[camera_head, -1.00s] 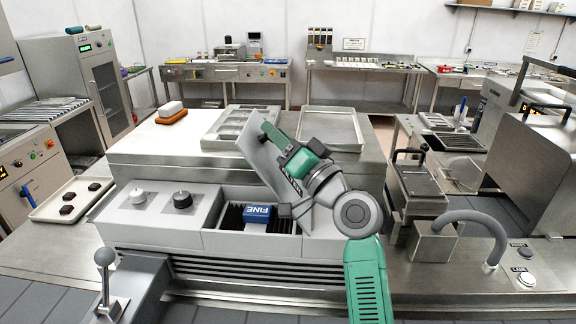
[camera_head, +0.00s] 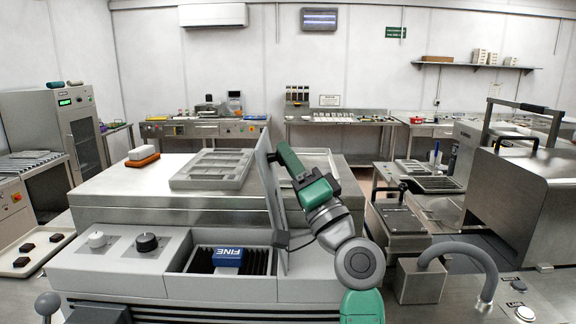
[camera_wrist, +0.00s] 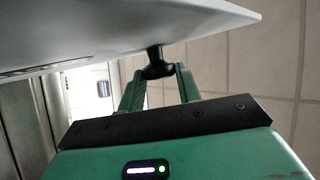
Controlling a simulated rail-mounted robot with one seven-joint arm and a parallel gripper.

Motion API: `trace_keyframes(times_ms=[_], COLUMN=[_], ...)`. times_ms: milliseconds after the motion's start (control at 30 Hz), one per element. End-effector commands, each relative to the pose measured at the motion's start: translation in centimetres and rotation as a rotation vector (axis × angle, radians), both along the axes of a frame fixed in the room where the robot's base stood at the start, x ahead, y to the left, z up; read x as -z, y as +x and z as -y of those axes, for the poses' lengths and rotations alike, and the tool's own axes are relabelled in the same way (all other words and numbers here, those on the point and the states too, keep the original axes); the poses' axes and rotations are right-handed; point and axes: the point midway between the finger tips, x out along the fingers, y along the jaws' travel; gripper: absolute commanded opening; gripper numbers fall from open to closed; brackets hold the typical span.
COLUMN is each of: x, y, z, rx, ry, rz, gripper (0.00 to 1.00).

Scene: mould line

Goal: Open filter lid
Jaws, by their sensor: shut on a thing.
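The filter lid (camera_head: 270,185) is a grey panel that stands nearly upright at the right of the filter bay in the head view. It also shows in the wrist view (camera_wrist: 110,30), spread across the top. My gripper (camera_wrist: 160,72) is shut on the dark knob (camera_wrist: 158,62) on the lid in the wrist view. In the head view, my gripper (camera_head: 282,150) is at the lid's right side, and the knob is hidden there. The open bay (camera_head: 203,258) shows dark ribs and a blue block marked FINE (camera_head: 229,256).
A white knob (camera_head: 97,239) and a black knob (camera_head: 147,242) are left of the bay. A grey compartmented tray (camera_head: 212,168) lies on the steel top behind. A bent grey hose (camera_head: 450,252) and a steel box stand to the right of my arm.

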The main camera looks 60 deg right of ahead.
Motion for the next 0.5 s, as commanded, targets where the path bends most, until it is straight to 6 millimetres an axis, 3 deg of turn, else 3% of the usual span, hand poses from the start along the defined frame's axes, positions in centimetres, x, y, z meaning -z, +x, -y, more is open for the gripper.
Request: trace_keyframes(times_ms=[233, 267, 300, 367, 500], x=[-0.02, -0.02, -0.01, -0.01, 0.0], y=[0.02, 0.02, 0.02, 0.02, 0.01], z=[-0.02, -0.02, -0.01, -0.01, 0.0], rx=[-0.001, 0.0, 0.0, 0.0, 0.0], ry=[0.001, 0.0, 0.0, 0.0, 0.0], rz=[0.0, 0.0, 0.0, 0.0, 0.0], gripper=[0.0, 0.4, 0.47, 0.55, 0.55])
